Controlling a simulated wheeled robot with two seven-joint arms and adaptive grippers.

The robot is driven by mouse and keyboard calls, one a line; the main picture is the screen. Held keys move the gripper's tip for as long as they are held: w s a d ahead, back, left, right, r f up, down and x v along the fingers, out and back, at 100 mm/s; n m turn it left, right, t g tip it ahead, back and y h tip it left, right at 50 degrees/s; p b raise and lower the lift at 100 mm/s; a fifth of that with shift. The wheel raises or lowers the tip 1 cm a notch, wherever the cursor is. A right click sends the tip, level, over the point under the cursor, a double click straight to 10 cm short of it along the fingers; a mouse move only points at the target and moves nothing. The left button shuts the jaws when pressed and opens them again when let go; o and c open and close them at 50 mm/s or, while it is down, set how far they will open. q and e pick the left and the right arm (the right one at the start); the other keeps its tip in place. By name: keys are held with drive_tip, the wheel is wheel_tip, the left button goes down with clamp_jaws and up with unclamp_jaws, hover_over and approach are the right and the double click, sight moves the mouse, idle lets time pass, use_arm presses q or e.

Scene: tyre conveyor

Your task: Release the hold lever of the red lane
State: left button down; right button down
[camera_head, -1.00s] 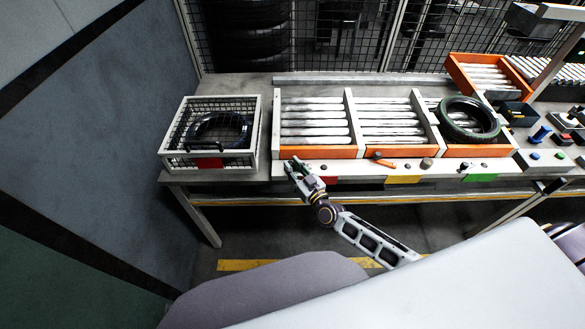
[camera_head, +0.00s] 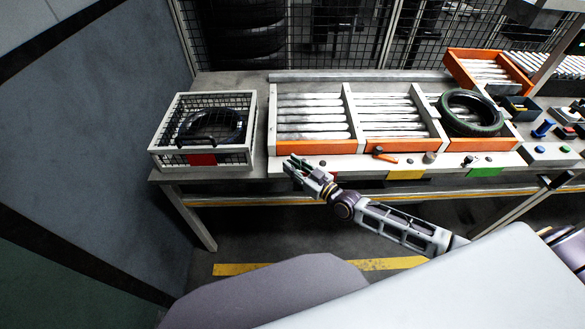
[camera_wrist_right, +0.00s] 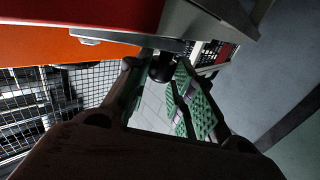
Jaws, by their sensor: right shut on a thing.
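The red lane (camera_head: 312,117) is the left roller lane in the head view, with an orange front board and no tyre on its rollers. Its small red label is mostly hidden behind my right gripper (camera_head: 292,165), which is at the front ledge, near the lane's left end. In the right wrist view, the green-padded fingers of my right gripper (camera_wrist_right: 160,88) are around a small dark knob (camera_wrist_right: 161,68) below the orange board. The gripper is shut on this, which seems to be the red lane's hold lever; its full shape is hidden. My left gripper is out of view.
A wire cage (camera_head: 203,130) with a tyre inside and a red tag stands left of the lanes. The yellow lane's orange lever (camera_head: 385,157) lies to the right of my gripper. A tyre (camera_head: 470,113) rests on the green lane. Floor before the table is clear.

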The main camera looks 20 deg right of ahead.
idle(0.6)
drive_tip(key=c, duration=1.2)
unclamp_jaws()
drive_tip(key=shift+s, duration=0.1)
drive_tip(key=v, duration=1.2)
drive_tip(key=shift+d, duration=0.1)
